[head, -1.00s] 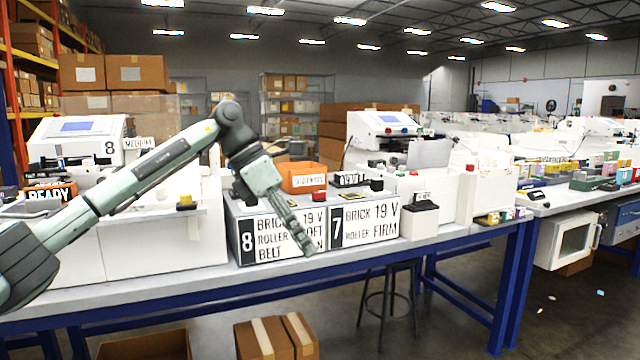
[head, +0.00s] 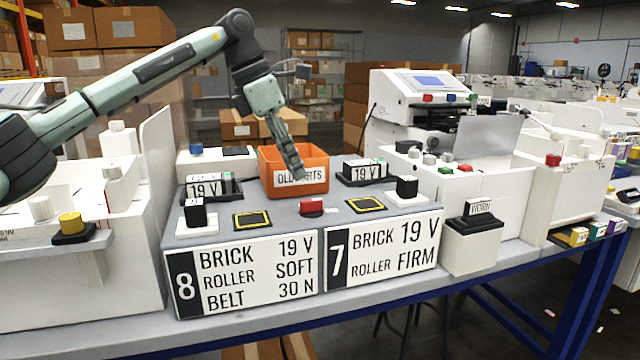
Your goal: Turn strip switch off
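A red switch-like block (head: 311,207) sits on the grey top of the bench unit, between two yellow-edged black pads. It is the likeliest strip switch, but no label on it is readable and I cannot tell its on or off position. My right gripper is not in view.
An orange "OLD PARTS" bin (head: 316,176) stands behind the red block. Black 19 V bricks (head: 212,189) and (head: 362,173) stand either side. Black cubes on white bases (head: 195,212) and (head: 407,187) flank the pads. White plotters (head: 418,95) stand behind.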

